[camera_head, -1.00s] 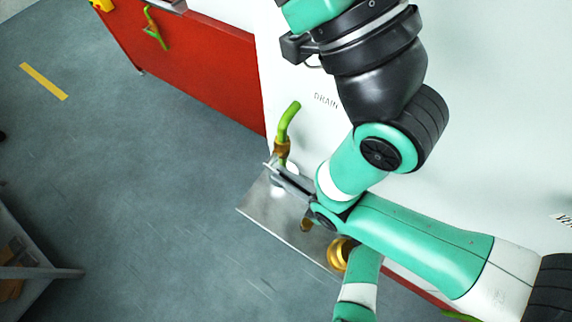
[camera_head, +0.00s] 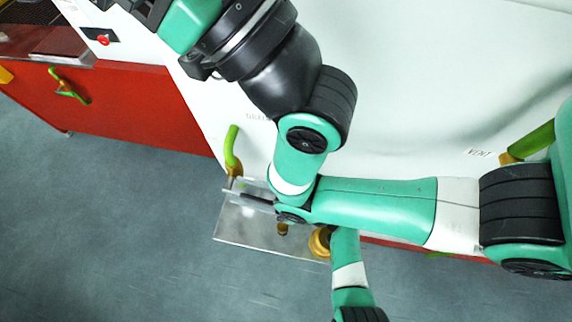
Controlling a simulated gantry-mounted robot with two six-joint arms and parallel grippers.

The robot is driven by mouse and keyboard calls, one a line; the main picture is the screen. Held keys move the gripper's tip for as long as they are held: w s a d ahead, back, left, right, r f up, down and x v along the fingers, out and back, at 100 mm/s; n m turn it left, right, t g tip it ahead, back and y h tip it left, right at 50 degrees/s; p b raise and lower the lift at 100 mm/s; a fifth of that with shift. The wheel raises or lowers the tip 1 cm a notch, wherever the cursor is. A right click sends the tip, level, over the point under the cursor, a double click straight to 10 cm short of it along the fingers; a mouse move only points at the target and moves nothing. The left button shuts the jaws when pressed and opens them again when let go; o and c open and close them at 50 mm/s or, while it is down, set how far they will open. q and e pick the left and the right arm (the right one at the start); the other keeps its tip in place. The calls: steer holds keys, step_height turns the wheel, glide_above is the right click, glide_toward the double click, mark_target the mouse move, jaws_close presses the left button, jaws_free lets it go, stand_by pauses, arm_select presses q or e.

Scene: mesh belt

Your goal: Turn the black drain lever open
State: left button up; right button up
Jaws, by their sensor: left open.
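Whether a finger touches the valve cannot be told. My arm hides part of the panel and of the lettering. My right gripper cannot be made out.
A metal tray (camera_head: 262,240) lies below the gripper, with a brass ring (camera_head: 320,241) at its right end. A red panel (camera_head: 130,112) with another green lever (camera_head: 67,88) is at left. Another green handle (camera_head: 532,142) is by the VENT lettering at right. Grey floor is open at lower left.

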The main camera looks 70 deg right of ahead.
arm_select(q)
steer(key=s+a+r+p, duration=0.6)
steer(key=s+r+p, duration=0.3)
steer(key=s, duration=0.3)
arm_select(e)
step_height(320, 180, up, 11)
steer(key=shift+r, duration=0.15)
arm_select(q)
steer(key=shift+s+d, duration=0.1)
